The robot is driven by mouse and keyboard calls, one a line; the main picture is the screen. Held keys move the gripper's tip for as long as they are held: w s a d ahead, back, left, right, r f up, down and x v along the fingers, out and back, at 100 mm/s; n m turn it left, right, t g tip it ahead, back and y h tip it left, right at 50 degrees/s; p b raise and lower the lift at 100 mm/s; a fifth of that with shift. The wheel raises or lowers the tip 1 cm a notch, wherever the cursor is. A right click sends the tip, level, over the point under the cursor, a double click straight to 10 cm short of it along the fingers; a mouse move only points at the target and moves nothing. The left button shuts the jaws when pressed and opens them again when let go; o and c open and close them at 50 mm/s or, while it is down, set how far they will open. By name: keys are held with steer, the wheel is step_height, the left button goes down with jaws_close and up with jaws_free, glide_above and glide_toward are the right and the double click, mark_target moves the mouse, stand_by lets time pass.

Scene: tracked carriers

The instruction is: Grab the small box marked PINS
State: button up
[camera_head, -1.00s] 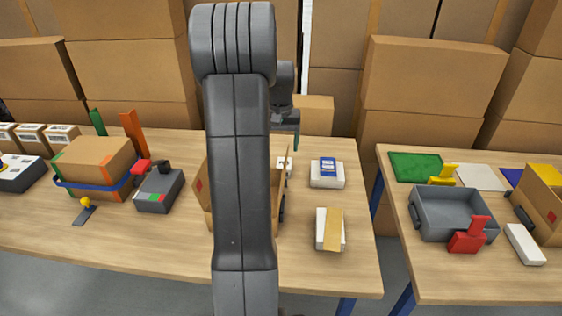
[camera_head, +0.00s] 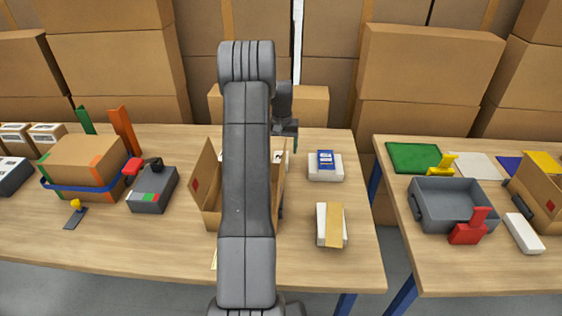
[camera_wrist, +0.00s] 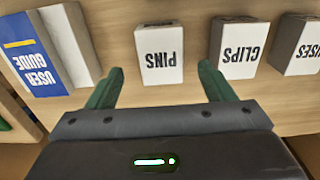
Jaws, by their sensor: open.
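The small white box marked PINS (camera_wrist: 160,53) sits on the wooden table in the wrist view, its lettering upside down. In the head view, a white box (camera_head: 288,161), likely the same one, shows partly behind my arm. My gripper (camera_wrist: 161,69) is open, with its green fingertips to the left and right of the near end of the PINS box. There is a gap on each side, and the box is not held. My gripper also shows in the head view (camera_head: 295,146), just above that box.
In the wrist view, a CLIPS box (camera_wrist: 239,49) and another white box (camera_wrist: 298,45) stand to the right. A blue USER GUIDE (camera_wrist: 33,52) on a white block lies left. An open carton (camera_head: 207,180) stands beside my arm in the head view.

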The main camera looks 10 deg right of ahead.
steer(key=shift+a+f+p, duration=0.1)
steer(key=shift+f+p, duration=0.65)
steer(key=shift+f, duration=2)
steer(key=shift+s, duration=0.1)
steer(key=shift+c, duration=0.3)
steer(key=c, duration=1.1)
